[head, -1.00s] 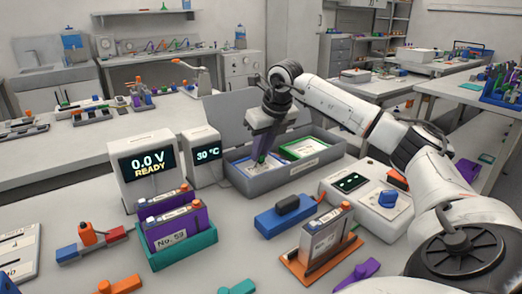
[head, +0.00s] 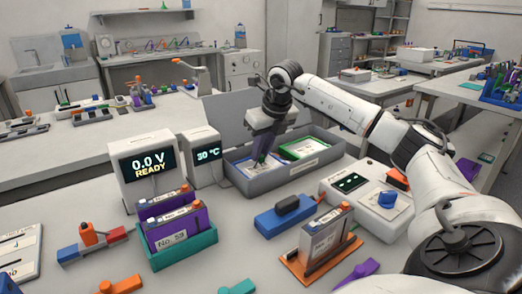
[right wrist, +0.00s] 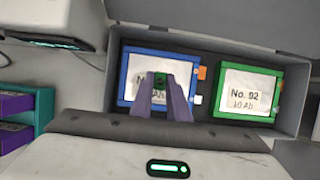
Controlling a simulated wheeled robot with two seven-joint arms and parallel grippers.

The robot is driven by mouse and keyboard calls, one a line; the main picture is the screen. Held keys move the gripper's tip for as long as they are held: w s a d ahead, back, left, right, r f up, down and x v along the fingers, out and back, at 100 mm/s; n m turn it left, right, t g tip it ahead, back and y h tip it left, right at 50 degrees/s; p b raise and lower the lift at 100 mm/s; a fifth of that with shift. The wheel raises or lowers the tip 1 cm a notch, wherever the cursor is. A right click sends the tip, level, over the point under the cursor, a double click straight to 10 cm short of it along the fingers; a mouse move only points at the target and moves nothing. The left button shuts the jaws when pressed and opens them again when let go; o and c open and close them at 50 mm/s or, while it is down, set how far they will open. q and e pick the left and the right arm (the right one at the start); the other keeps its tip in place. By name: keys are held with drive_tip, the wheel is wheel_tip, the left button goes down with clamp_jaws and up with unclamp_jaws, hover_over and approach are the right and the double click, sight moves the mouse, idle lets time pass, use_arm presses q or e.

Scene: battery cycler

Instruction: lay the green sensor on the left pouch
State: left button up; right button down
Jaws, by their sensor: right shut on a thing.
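My right gripper (head: 259,161) is over the left pouch (head: 236,168), which has a blue frame and lies in the left part of an open grey box. In the right wrist view, the two purple fingers (right wrist: 163,82) are shut on the small green sensor (right wrist: 160,80). They cover part of the white label of the blue-framed pouch (right wrist: 126,65). I cannot tell whether the sensor touches the pouch. A second pouch with a green frame (right wrist: 244,112) lies to its right, labelled "No. 92". My left gripper is not in view.
The grey box (head: 285,179) has its lid raised at the back. A display reading "0.0 V READY" (head: 147,164) and one reading "30 °C" (head: 206,153) stand to its left. A white device with a blue knob (head: 388,199) stands to its right.

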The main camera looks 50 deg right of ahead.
drive_tip(key=shift+f, duration=0.6)
idle(1.0)
drive_tip(key=c, duration=1.6)
unclamp_jaws()
drive_tip(key=shift+r, duration=0.1)
drive_tip(key=v, duration=1)
drive_tip(key=shift+p, duration=0.3)
drive_tip(key=shift+s, duration=0.1)
